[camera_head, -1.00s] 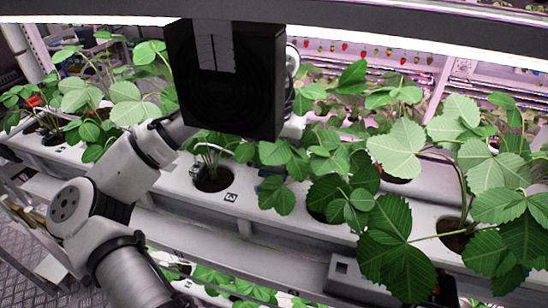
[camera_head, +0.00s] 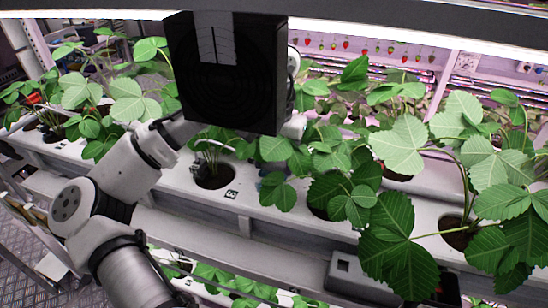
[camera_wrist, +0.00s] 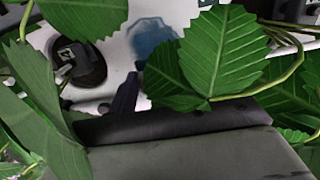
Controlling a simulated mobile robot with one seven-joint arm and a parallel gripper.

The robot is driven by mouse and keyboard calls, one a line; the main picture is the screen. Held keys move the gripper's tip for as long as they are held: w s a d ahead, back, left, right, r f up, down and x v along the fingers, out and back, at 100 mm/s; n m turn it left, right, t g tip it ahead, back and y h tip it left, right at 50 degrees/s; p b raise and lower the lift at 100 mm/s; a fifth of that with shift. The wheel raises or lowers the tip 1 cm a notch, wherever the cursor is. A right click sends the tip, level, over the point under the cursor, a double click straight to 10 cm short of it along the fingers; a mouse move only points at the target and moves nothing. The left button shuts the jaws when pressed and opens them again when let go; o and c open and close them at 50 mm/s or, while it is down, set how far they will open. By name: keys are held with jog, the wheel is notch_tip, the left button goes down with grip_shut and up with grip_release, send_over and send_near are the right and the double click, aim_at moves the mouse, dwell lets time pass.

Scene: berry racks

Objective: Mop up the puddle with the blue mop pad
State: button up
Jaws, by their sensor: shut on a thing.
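A pale blue, see-through patch that looks like the puddle (camera_wrist: 151,38) lies on the white planter surface in the wrist view, its lower part overlapped by leaves. My gripper (camera_wrist: 126,95) shows there as a dark narrow finger pointing at the patch, just below it, partly covered by leaves. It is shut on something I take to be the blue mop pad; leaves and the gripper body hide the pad. In the head view the gripper is hidden behind a black box at my arm's end and the foliage.
Strawberry plants (camera_head: 405,150) grow from round holes (camera_head: 213,175) in the long white planter rail (camera_head: 250,205). Leaves crowd my gripper closely. A dark pot hole (camera_wrist: 86,68) is left of the patch. A grey box (camera_head: 365,278) sits below the rail.

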aim_at(264, 204)
jog(key=shift+f+b, duration=0.3)
jog(key=shift+f, duration=0.5)
jog(key=shift+s+a+r+p, duration=0.1)
jog(key=shift+s+a+p, duration=0.15)
jog(key=shift+s, duration=0.3)
jog(key=shift+s+a+r+p, duration=0.1)
jog(key=shift+s+p, duration=0.2)
jog(key=shift+s, duration=0.2)
jog(key=shift+s+a+p, duration=0.2)
jog(key=shift+s+p, duration=0.05)
jog(key=shift+s, duration=0.3)
jog(key=shift+s+a+f+p, duration=0.1)
jog(key=shift+s+a+p, duration=0.15)
jog(key=shift+s, duration=0.5)
jog(key=shift+s+a+p, duration=0.2)
jog(key=shift+s+p, duration=0.05)
jog(key=shift+s, duration=0.45)
jog(key=shift+s+f, duration=0.25)
jog(key=shift+f, duration=0.05)
jog(key=shift+c, duration=0.4)
jog(key=shift+p, duration=0.35)
jog(key=shift+r, duration=0.1)
jog(key=shift+w, duration=0.1)
